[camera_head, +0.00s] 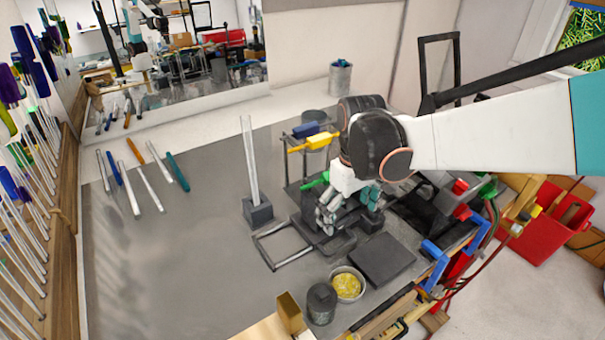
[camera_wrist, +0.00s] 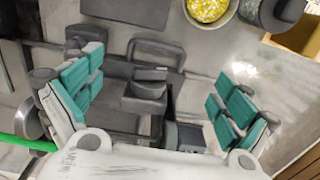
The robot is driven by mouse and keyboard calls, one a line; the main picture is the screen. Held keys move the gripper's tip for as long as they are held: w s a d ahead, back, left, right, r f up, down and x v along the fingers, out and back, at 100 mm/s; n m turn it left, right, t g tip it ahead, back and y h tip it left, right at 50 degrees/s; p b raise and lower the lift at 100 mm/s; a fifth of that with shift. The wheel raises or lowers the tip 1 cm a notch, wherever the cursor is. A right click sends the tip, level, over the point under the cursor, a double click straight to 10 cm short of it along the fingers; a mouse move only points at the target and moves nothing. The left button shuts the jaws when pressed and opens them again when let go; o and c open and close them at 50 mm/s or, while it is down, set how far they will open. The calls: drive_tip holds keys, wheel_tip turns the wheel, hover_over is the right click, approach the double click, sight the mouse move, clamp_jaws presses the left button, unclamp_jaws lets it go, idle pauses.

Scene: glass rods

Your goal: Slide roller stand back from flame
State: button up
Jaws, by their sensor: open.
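My gripper (camera_head: 348,207) points down over a dark metal roller stand, which it largely hides in the head view. In the wrist view my gripper (camera_wrist: 157,92) is open, with teal finger pads left and right. What looks like the roller stand (camera_wrist: 147,88), a dark block with a rounded top on a metal frame, shows in the gap between the fingers. I see no finger clearly touching it. A flat rectangular frame (camera_head: 268,262) lies on the bench just left of my gripper. No flame is visible in either view.
A glass rod (camera_head: 250,160) stands upright in a dark block (camera_head: 258,211) left of my gripper. In front are a dark plate (camera_head: 382,259), a bowl of yellow bits (camera_head: 347,284) and a dark canister (camera_head: 321,303).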

sight(343, 248)
wheel_tip(343, 248, down, 10)
drive_tip(key=shift+w+f+b, duration=0.15)
drive_tip(key=shift+f+b, duration=0.05)
drive_tip(key=shift+b, duration=0.65)
drive_tip(key=shift+d+r, duration=0.1)
drive_tip(key=c, duration=1.5)
drive_tip(key=shift+s, duration=0.25)
drive_tip(key=c, duration=0.4)
